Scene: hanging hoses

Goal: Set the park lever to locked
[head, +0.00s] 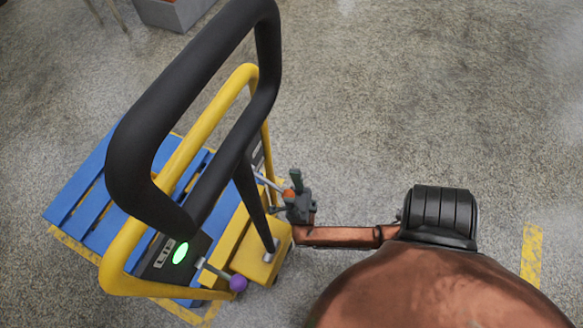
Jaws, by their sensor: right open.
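A cart with a yellow tube frame (112,262) and a thick black handle (140,125) stands at left. One lever with a purple knob (238,284) sticks out low at its near side. Another lever with a light rod and an orange knob (288,193) points right from the cart's far side. I cannot tell from any marking which one is the park lever. My right gripper (293,197) is open, with its fingers close around or beside the orange knob; contact is too small to tell. My left gripper is out of view.
A panel with a lit green oval (180,253) sits under the black handle. The cart's blue slatted deck (75,195) lies behind. A grey bin (172,12) stands at the top left. Open concrete floor (400,100) fills the right, with yellow floor markings.

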